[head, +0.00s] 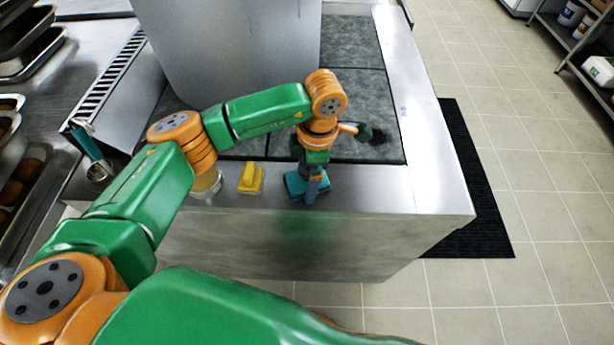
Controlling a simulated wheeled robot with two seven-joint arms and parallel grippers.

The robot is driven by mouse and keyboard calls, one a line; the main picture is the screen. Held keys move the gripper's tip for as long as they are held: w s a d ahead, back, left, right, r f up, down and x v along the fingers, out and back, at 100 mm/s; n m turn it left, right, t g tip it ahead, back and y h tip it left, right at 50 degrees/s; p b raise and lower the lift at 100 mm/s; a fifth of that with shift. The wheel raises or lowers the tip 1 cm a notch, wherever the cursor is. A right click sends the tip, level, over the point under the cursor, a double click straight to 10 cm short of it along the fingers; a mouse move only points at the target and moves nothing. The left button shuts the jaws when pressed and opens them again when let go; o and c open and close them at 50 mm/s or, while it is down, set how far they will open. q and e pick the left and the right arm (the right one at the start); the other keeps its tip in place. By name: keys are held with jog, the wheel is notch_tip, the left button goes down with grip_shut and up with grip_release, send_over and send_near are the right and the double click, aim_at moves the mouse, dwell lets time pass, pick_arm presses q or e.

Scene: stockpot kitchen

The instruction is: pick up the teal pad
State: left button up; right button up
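The teal pad (294,186) lies at the front edge of the steel counter, partly hidden by my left gripper. My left gripper (313,190) points down over the right part of the pad, its fingertips at or just above it. I cannot tell whether the fingers touch the pad or how far apart they are. My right gripper is not in view.
A yellow block-like item (250,180) stands left of the pad, with a clear glass container (206,184) beyond it. A dark-headed brush (377,135) with a wooden handle lies behind my gripper. A large stockpot (235,45) fills the back. The counter's right side (435,185) is clear.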

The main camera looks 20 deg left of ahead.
pick_arm(q)
jog(key=c, duration=1.3)
jog(key=shift+o, duration=0.2)
jog(key=shift+r, duration=0.35)
jog(key=s+d+r+b, duration=0.3)
jog(key=s+d+r, duration=0.6)
jog(key=r, duration=0.3)
jog(key=shift+s+d+r, duration=0.2)
jog(key=shift+s+d, duration=0.1)
jog(key=shift+d, duration=0.35)
